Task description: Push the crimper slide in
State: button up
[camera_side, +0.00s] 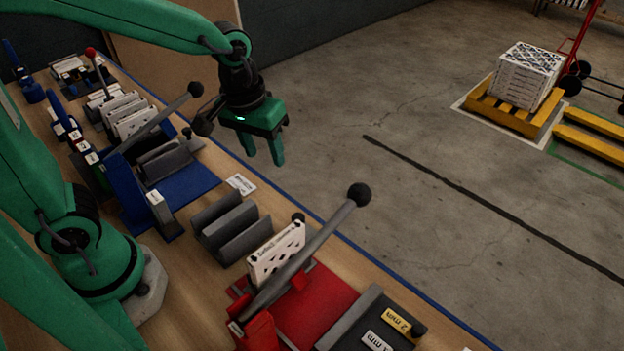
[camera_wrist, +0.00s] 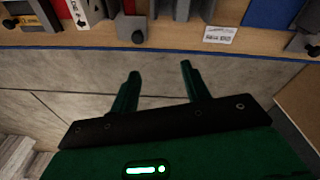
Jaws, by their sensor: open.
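My gripper (camera_side: 261,150) is open and empty, in the air just off the bench's far edge, fingers pointing down. In the wrist view, its two green fingers (camera_wrist: 160,85) stand apart with nothing between them. A red lever station (camera_side: 325,300) is at the lower middle of the side view, with a white printed plate (camera_side: 277,250) standing in it and a dark knob (camera_side: 298,218) just behind the plate. The wrist view shows a grey piece with a dark knob (camera_wrist: 137,36) at the bench edge. I cannot tell for certain which part is the crimper slide.
A ribbed grey rack (camera_side: 230,225) and a blue lever station (camera_side: 180,185) stand left of the red station.

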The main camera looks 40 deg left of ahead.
jog(key=s+a+r+m+t, duration=0.2)
jog(key=s+a+r, duration=0.3)
jog(key=s+r, duration=0.1)
jog(key=shift+s+a+t, duration=0.25)
jog(key=shift+a+t, duration=0.05)
jog(key=shift+t, duration=0.1)
dwell(0.5)
jog(key=shift+r, duration=0.1)
dwell(0.3)
jog(key=w+d+f+n+g, duration=0.1)
jog(key=w+d+f, duration=0.2)
jog(key=f, duration=0.1)
jog(key=w+d+f+n+g, duration=0.1)
jog(key=w+d+f+g, duration=0.1)
jog(key=w+d+f, duration=0.1)
jog(key=w+d+f+n+g, duration=0.1)
jog(key=w+d+f, duration=0.2)
jog(key=d+f, duration=0.2)
jog(key=shift+w+d+f+n+g, duration=0.15)
jog(key=shift+f+n+g, duration=0.15)
jog(key=shift+f, duration=0.35)
